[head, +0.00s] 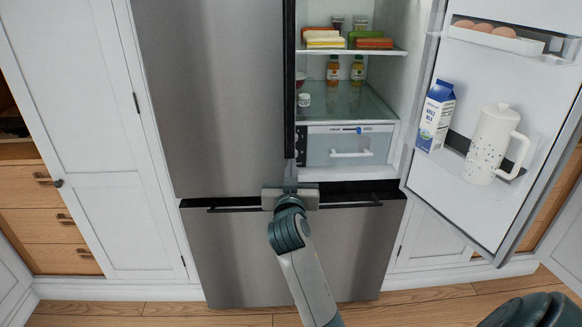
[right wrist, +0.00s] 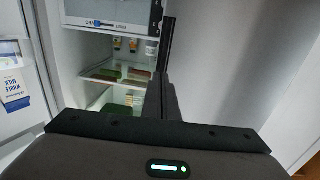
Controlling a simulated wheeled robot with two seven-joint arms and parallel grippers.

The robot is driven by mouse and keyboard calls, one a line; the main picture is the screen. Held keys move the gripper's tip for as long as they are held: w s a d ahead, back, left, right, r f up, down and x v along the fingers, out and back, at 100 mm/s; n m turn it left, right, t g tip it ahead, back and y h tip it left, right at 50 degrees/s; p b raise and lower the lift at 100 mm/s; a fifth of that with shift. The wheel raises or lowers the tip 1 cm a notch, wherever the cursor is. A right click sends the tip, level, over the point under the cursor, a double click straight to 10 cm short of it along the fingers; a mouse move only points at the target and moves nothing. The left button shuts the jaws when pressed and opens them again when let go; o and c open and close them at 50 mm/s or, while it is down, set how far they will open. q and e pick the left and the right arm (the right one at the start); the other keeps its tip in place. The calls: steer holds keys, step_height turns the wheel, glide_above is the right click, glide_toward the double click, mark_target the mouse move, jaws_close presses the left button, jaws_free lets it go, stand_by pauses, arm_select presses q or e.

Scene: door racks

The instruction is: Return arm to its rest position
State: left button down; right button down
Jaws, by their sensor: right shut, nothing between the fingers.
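My right gripper (head: 290,168) is in the middle of the head view, shut and empty. Its fingers point up into the fridge, at the inner edge of the closed left fridge door (head: 210,90). I cannot tell whether they touch that edge. In the right wrist view, which looks upside down, the shut fingers (right wrist: 162,98) stand beside a dark door edge with the lit fridge interior to their left. My right forearm runs down to the bottom of the head view. My left gripper is out of view.
The right fridge door (head: 460,190) stands open, holding a milk carton (head: 436,115), a white pitcher (head: 491,145) and an egg tray (head: 497,36). Shelves with bottles and food packs are behind. The freezer drawer handle (head: 345,203) is beside my wrist. Floor (head: 170,314) shows in front.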

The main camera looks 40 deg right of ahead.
steer(key=w+a+f+n+g+y, duration=0.1)
steer(key=a+f+n+y, duration=0.25)
steer(key=f, duration=0.95)
steer(key=w+a+f+n+g+y, duration=0.15)
steer(key=a+f, duration=0.25)
steer(key=f, duration=0.9)
steer(key=s+a+f+n+g+y, duration=0.15)
steer(key=s+f, duration=0.25)
steer(key=f, duration=0.4)
steer(key=s+a+f+y, duration=0.15)
steer(key=s+f, duration=0.25)
steer(key=f, duration=0.4)
steer(key=s+a+f+n+g, duration=0.1)
steer(key=s+a+f, duration=0.2)
steer(key=f, duration=0.5)
steer(key=s+a+f+n+g+y, duration=0.1)
steer(key=s+a+f+g, duration=0.1)
steer(key=s+f, duration=0.75)
steer(key=s+a+f+n+g+y, duration=0.1)
steer(key=s+f+g, duration=0.1)
steer(key=s+f, duration=0.75)
steer(key=s+f+g, duration=0.2)
steer(key=s+f, duration=0.2)
steer(key=s, duration=1)
steer(key=s+a+f+g, duration=0.1)
steer(key=s+f, duration=0.3)
steer(key=s, duration=1.1)
steer(key=shift+a+g+y, duration=0.15)
steer(key=shift+g+y, duration=0.25)
steer(key=shift+f, duration=0.1)
